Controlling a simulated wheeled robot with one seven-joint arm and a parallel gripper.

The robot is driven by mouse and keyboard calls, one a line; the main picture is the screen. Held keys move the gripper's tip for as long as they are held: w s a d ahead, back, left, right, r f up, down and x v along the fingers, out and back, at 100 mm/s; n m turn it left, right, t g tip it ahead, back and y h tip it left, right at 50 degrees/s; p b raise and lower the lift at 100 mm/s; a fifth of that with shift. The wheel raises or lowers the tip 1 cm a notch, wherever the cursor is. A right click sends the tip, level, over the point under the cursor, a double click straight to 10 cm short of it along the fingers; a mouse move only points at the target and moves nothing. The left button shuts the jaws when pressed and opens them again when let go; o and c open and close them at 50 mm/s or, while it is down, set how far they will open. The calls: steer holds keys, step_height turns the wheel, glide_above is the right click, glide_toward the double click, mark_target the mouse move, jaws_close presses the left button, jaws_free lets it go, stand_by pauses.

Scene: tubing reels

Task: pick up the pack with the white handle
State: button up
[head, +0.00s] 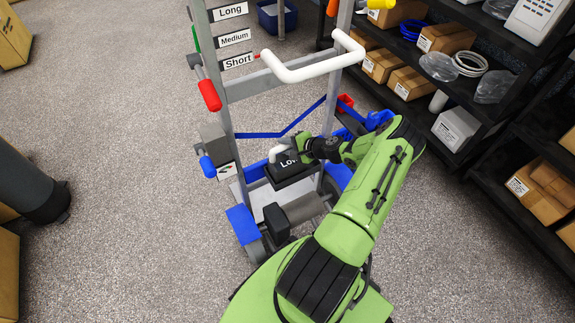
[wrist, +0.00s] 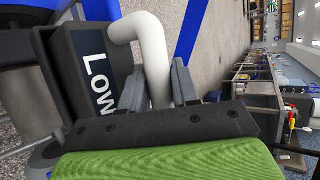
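The pack (head: 291,170) is a dark box labelled "Low" with a white bent-tube handle (head: 279,152). It sits low in the grey cart frame. In the wrist view the pack's dark face (wrist: 88,60) is at left, and its white handle (wrist: 152,50) curves down between my fingers. My gripper (head: 301,147) is at the handle, above the right part of the pack. In the wrist view the two grey fingers of my gripper (wrist: 158,88) lie against both sides of the handle and appear shut on it. The handle's lower end is hidden by my gripper.
The cart carries a larger white push handle (head: 315,64), "Long", "Medium" and "Short" labels, and a red-ended lever (head: 209,95) at left. Black shelves (head: 470,80) with cardboard boxes stand at right. The carpet (head: 120,180) left of the cart is mostly clear.

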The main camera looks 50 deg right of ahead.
jaws_close()
stand_by(1.1)
steer(key=shift+r, duration=0.2)
